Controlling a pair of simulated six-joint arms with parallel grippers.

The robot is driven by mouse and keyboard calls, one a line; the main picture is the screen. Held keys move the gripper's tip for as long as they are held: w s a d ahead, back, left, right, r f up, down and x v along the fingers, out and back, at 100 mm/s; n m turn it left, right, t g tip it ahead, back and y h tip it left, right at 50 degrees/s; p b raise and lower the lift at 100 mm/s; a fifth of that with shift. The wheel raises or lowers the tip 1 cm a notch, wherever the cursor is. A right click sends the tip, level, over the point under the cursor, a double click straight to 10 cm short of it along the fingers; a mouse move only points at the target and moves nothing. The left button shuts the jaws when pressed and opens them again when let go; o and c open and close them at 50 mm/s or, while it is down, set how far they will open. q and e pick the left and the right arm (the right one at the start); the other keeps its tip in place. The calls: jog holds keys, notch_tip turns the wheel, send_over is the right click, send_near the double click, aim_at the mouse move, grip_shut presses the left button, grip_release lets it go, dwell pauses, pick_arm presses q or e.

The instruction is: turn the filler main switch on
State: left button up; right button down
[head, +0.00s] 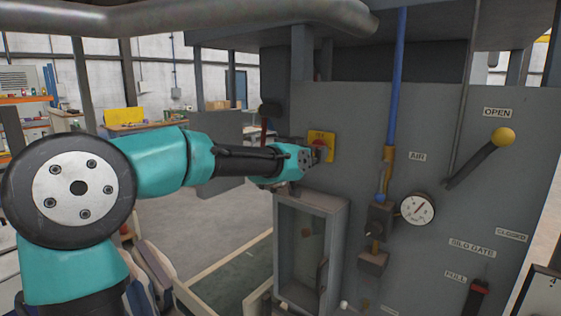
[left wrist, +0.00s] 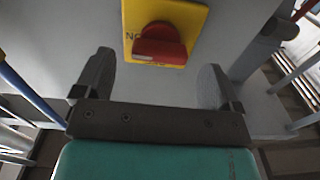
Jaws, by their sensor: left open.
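The filler main switch is a red rotary knob on a yellow plate, fixed to the grey machine panel. In the head view the yellow plate (head: 328,141) shows at the panel's left part, with the knob partly hidden by my gripper. In the left wrist view the red knob (left wrist: 160,46) sits in front of the plate (left wrist: 192,17), its grip lying roughly across the picture. My left gripper (head: 318,155) is close to the switch. In the left wrist view its two fingers (left wrist: 158,82) stand wide apart with nothing between them, the knob just beyond. My right gripper is not in view.
The grey panel (head: 455,120) also carries a blue pipe (head: 397,70), a pressure gauge (head: 417,209) and a silo gate lever with a yellow ball (head: 502,137). An open-fronted grey box (head: 341,240) stands below the switch. Overhead runs a thick grey pipe (head: 230,15).

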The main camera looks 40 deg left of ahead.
pick_arm(q)
jog(key=s, duration=1.4)
jog(key=shift+s+a, duration=0.2)
jog(key=shift+a, duration=0.05)
